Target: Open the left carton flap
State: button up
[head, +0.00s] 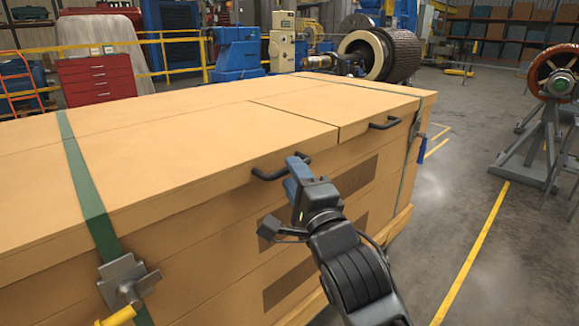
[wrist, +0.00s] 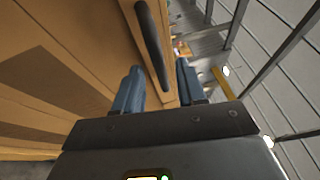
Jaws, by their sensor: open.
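The large tan carton (head: 200,245) fills the left and middle of the head view. Its left flap (head: 190,140) lies flat on top, with a black bar handle (head: 268,175) on its front edge. The right flap (head: 340,103) also lies flat, with its own black handle (head: 385,124). My gripper (head: 295,170) is at the left flap's handle, at its right end. In the wrist view, my blue-grey fingers (wrist: 158,72) are open, and the dark handle (wrist: 150,38) runs between them in the picture. I cannot tell whether they touch it.
Green straps cross the carton at the left (head: 85,180) and far right; a metal buckle with a yellow grip (head: 128,285) hangs on the front. A rotor stand (head: 545,130) stands at the right. Grey floor (head: 455,190) is clear between them.

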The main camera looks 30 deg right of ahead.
jog(key=shift+x, duration=1.5)
grip_shut()
